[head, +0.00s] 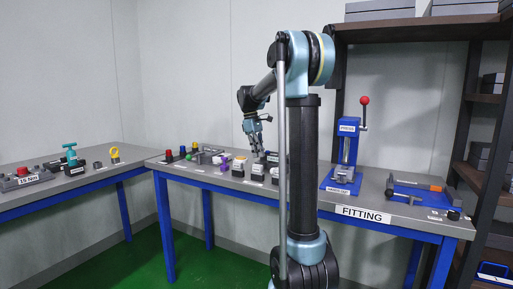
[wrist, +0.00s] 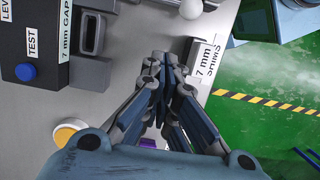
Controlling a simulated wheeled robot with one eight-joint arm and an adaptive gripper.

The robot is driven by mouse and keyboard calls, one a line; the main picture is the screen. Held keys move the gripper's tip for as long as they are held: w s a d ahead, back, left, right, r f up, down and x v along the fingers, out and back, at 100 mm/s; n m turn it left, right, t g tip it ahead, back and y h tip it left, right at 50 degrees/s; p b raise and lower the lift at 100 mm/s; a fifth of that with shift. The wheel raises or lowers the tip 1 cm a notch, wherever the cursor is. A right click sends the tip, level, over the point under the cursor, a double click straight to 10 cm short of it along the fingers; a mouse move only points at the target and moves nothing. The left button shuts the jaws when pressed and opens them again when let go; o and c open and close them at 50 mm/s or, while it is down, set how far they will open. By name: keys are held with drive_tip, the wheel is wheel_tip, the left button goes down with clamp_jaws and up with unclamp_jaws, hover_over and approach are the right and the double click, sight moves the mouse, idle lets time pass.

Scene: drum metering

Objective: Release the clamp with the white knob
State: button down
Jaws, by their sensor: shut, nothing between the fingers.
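My gripper (wrist: 160,62) is shut and empty, with its fingertips together above the grey bench top in the wrist view. I cannot pick out this clamp surely in the head view.
A dark slotted block (wrist: 90,35) by a "7 mm GAP" label and a dark box with a blue button (wrist: 25,72) lie left of my fingers. A "7 mm SHIMS" label (wrist: 205,65) is close on the right. A blue press (head: 346,155) stands on the "FITTING" bench (head: 300,197).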

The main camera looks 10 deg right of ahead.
drive_tip(key=x, duration=0.4)
drive_tip(key=shift+s+d+f, duration=0.15)
drive_tip(key=shift+d, duration=0.1)
drive_tip(key=shift+s+d+f, duration=0.1)
drive_tip(key=shift+s+d, duration=0.5)
drive_tip(key=shift+d, duration=0.2)
drive_tip(key=shift+s+d+f, duration=0.15)
drive_tip(key=shift+s+d, duration=0.2)
drive_tip(key=shift+d, duration=0.2)
